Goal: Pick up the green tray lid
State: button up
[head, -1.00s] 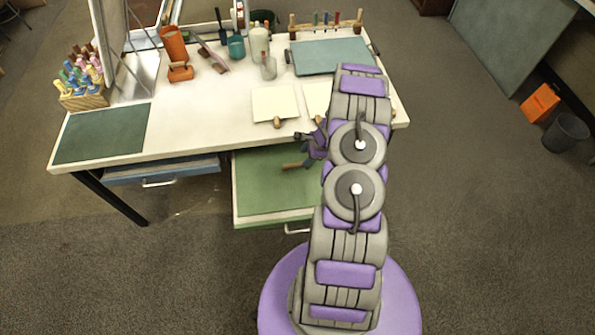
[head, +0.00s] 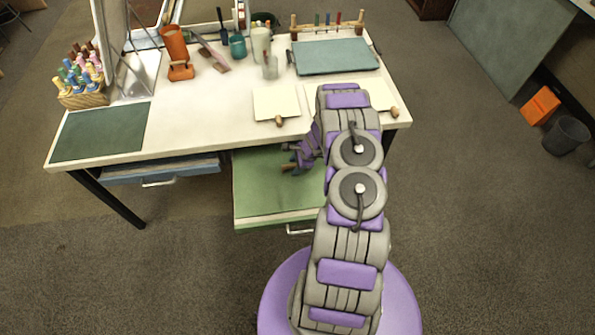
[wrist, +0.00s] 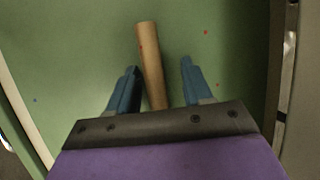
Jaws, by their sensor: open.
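A flat green panel, which looks like the green tray lid (head: 265,192), lies at the open drawer below the table's front edge. It fills most of the wrist view (wrist: 75,55), with a few small coloured specks. A round wooden handle (wrist: 149,50) stands out over it. My gripper (head: 288,166) is over the green panel. In the wrist view my gripper (wrist: 159,66) is open, with one blue finger on each side of the handle. The handle's near end is hidden by the gripper body. I cannot tell whether the fingers touch it.
The white table (head: 200,115) stands just above the drawer (head: 250,223). A blue drawer (head: 160,172) is at its left. Two cream boards (head: 276,102) with wooden knobs lie near the front edge. A teal board (head: 335,57) lies behind. The floor in front is clear.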

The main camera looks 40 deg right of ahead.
jog(key=shift+a+r, duration=0.1)
jog(key=shift+a, duration=0.2)
jog(key=shift+c, duration=1.3)
jog(key=shift+d, duration=0.45)
jog(key=shift+c, duration=1.4)
jog(key=shift+d+f, duration=0.2)
jog(key=shift+d, duration=0.05)
jog(key=c, duration=0.3)
jog(key=shift+a, duration=0.1)
grip_shut()
jog(key=shift+a+r, duration=0.2)
jog(key=shift+a, duration=0.2)
